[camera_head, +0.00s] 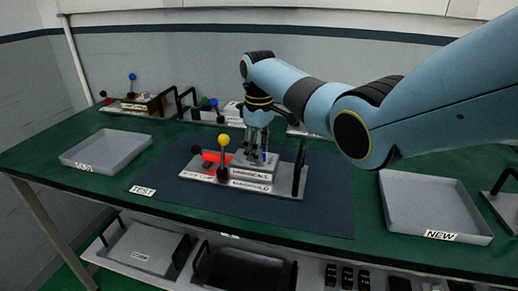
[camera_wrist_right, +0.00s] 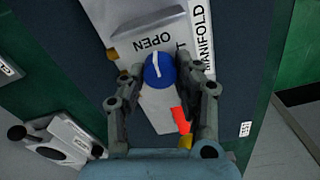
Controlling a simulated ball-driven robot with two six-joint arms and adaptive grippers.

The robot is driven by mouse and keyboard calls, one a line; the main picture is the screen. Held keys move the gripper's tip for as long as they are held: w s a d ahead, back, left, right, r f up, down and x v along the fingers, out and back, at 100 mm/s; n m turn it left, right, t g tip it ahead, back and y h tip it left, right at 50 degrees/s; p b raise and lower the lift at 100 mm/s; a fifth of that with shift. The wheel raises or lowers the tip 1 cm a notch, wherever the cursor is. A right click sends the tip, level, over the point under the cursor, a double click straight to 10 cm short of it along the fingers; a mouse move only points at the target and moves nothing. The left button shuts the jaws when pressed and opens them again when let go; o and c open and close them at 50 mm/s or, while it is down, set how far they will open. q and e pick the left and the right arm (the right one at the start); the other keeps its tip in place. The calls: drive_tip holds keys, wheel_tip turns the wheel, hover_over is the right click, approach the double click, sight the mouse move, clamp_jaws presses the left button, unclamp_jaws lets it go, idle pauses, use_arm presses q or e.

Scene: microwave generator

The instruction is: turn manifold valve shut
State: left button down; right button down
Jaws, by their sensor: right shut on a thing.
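The manifold (camera_head: 232,186) is a grey plate with a raised block and black handles, lying on the dark mat under my right gripper (camera_head: 257,152). In the head view the fingers mostly hide the knob. A yellow-ball lever (camera_head: 223,141) and a red part (camera_head: 212,157) are left of the gripper. My left gripper is out of view.
A grey tray (camera_head: 75,159) is on the left of the green table, and a tray marked NEW (camera_head: 387,207) is on the right. Other units with levers (camera_head: 132,104) stand along the back. The dark mat (camera_head: 310,222) is clear in front of the manifold.

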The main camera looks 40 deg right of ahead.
drive_tip(key=m+p, duration=0.3)
drive_tip(key=shift+r+m, duration=0.2)
drive_tip(key=shift+m, duration=0.1)
drive_tip(key=m+p, duration=0.1)
drive_tip(key=m, duration=0.2)
drive_tip(key=shift+d+m+p, duration=0.15)
drive_tip(key=shift+m+p, duration=0.2)
drive_tip(key=shift+m, duration=0.05)
drive_tip(key=m+p, duration=0.1)
drive_tip(key=m, duration=0.4)
drive_tip(key=shift+f+p, duration=0.1)
drive_tip(key=shift+p, duration=0.3)
drive_tip(key=m+p, duration=0.1)
drive_tip(key=m, duration=0.4)
drive_tip(key=shift+d+f, duration=0.1)
drive_tip(key=c, duration=0.9)
unclamp_jaws()
drive_tip(key=shift+c, duration=0.2)
